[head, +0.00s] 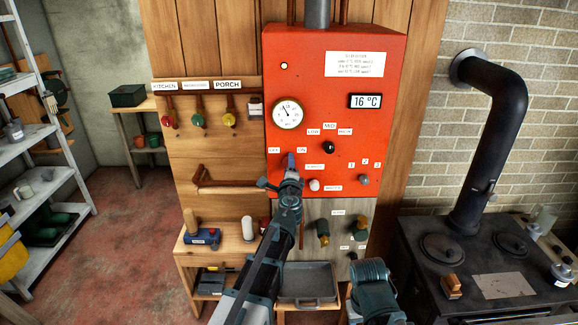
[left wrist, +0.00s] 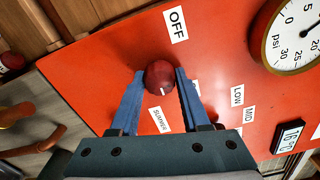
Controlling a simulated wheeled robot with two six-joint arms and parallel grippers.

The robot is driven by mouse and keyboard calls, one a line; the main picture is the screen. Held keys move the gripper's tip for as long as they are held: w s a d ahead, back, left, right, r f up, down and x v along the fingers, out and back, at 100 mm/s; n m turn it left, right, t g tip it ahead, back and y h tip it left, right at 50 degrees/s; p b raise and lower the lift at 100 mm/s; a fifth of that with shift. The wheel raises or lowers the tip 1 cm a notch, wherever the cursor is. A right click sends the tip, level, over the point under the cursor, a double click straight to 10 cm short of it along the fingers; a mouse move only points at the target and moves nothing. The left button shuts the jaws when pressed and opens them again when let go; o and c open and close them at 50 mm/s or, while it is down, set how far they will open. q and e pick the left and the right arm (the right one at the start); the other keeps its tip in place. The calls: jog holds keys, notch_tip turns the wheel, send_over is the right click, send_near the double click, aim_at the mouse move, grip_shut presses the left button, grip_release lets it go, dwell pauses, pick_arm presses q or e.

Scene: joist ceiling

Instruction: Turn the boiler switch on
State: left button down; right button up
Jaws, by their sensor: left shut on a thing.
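The boiler (head: 330,75) is a red panel on the wooden wall, with a gauge, labels and several knobs. The boiler switch, a round dark red knob (left wrist: 159,76) with a white mark near its lower edge, shows in the left wrist view below the OFF label (left wrist: 175,24). My left gripper (head: 290,162) is shut on this knob, one blue finger on each side. In the head view the gripper covers the knob, between the OFF label (head: 274,150) and the ON label (head: 302,150). In the left wrist view the right finger mostly hides the ON label. My right gripper's fingers are not visible.
A black stove (head: 490,255) with a flue pipe stands right.

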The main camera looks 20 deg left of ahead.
pick_arm(q)
jog(key=shift+s, duration=0.1)
jog(key=shift+c, duration=1.9)
grip_release()
